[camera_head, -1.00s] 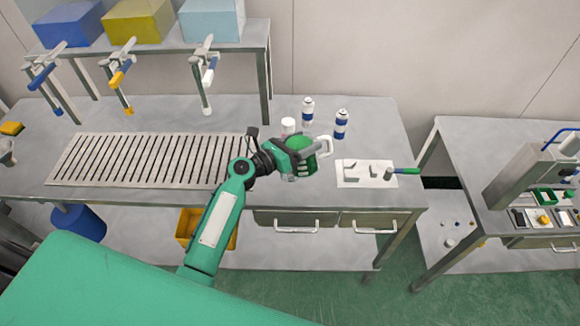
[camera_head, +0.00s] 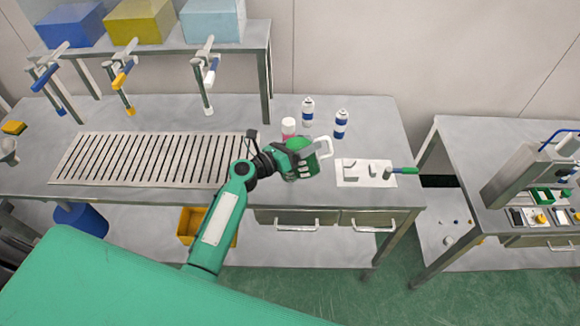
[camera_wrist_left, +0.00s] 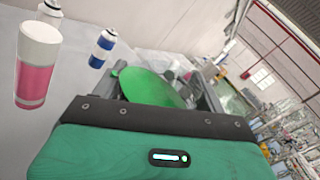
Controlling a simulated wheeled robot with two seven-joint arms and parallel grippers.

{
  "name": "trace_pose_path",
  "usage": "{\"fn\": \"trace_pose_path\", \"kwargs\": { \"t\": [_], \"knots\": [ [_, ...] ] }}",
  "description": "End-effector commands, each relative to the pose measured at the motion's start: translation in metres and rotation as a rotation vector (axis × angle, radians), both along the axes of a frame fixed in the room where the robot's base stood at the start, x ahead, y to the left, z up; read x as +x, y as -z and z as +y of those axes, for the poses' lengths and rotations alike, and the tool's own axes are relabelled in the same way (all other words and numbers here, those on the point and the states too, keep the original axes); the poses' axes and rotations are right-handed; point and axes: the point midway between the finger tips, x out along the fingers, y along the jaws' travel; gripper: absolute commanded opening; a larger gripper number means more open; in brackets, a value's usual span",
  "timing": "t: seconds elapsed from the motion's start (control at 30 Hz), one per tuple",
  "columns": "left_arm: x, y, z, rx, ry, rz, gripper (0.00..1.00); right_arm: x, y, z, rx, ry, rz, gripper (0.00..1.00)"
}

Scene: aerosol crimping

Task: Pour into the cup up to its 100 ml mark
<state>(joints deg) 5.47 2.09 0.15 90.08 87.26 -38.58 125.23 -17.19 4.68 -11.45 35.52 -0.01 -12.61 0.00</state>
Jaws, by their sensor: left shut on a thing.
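The cup (camera_head: 288,127) stands on the bench just behind my left gripper. In the left wrist view the cup (camera_wrist_left: 36,70) is upright, whitish above and pink in its lower part; I cannot read its marks. My left gripper (camera_head: 301,157) is shut on a jug (camera_head: 322,146) with a white handle on the right and a green round part. The wrist view shows this green part (camera_wrist_left: 150,88) between the fingers. The gripper hides much of the jug. The jug is to the right of the cup, apart from it, and no stream shows. My right gripper is not in view.
Two white-and-blue bottles (camera_head: 307,112) (camera_head: 341,124) stand behind the jug. A white plate with small parts (camera_head: 352,181) and a green-handled tool (camera_head: 402,170) lie to the right. A slotted grate (camera_head: 150,160) fills the left, under several dispensing taps (camera_head: 207,85).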

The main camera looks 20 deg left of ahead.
Motion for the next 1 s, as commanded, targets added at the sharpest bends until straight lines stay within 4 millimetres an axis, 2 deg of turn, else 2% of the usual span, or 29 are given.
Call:
{"fn": "trace_pose_path", "kwargs": {
  "t": [1.0],
  "knots": [
    [0.0009, 0.0057, 0.0001, -0.053, 0.0, 0.034, 0.35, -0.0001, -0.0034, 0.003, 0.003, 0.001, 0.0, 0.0]
  ]
}}
